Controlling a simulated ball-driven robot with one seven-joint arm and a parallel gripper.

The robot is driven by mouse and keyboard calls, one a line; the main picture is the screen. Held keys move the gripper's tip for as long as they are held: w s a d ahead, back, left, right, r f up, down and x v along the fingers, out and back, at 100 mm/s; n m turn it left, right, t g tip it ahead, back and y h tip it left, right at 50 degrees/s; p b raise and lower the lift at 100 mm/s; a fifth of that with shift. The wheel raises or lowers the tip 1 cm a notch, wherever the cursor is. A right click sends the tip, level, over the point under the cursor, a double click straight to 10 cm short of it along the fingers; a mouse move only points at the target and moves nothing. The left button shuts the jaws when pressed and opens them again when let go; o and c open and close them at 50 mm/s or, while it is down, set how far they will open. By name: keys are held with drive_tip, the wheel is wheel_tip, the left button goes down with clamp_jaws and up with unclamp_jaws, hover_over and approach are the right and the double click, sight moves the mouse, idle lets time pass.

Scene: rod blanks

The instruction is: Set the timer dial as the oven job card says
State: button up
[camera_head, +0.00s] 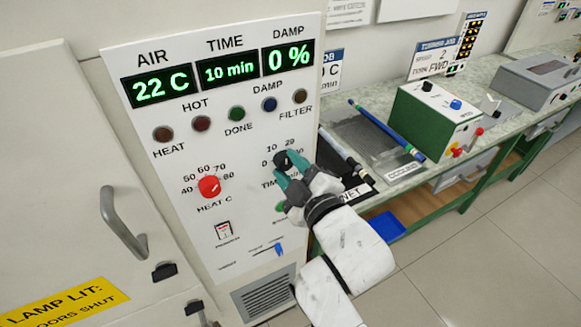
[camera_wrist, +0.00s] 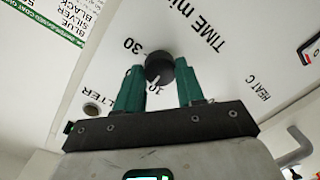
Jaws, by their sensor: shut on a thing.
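The black timer dial (camera_head: 280,158) sits on the white oven panel, with "TIME" lettering and numbers around it. It shows in the wrist view (camera_wrist: 159,66) between my teal fingers, with "30" printed beside it. My gripper (camera_head: 286,166) is shut on the dial, and it also shows in the wrist view (camera_wrist: 158,72). My fingers partly cover the dial's scale. The TIME display (camera_head: 228,70) reads 10 min.
A red HEAT C dial (camera_head: 209,187) is left of my gripper, and a blue slider (camera_head: 278,249) is below. Displays show AIR 22 C (camera_head: 163,86) and DAMP 0 % (camera_head: 287,59). A bench (camera_head: 478,88) with rods and a green box (camera_head: 433,120) stands at right.

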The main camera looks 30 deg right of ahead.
drive_tip(key=m, duration=0.4)
drive_tip(key=shift+d+f, duration=0.1)
drive_tip(key=shift+f, duration=0.1)
drive_tip(key=m+y, duration=0.1)
drive_tip(key=m, duration=0.3)
drive_tip(key=shift+m+b, duration=0.3)
drive_tip(key=shift+b, duration=0.1)
drive_tip(key=m, duration=0.4)
drive_tip(key=shift+f+t+b, duration=0.1)
drive_tip(key=shift+t+b, duration=0.2)
drive_tip(key=shift+b, duration=0.05)
drive_tip(key=m, duration=0.5)
drive_tip(key=shift+y, duration=0.3)
drive_tip(key=o, duration=1)
drive_tip(key=shift+o, duration=0.2)
drive_tip(key=shift+s+b, duration=0.1)
drive_tip(key=shift+b, duration=0.2)
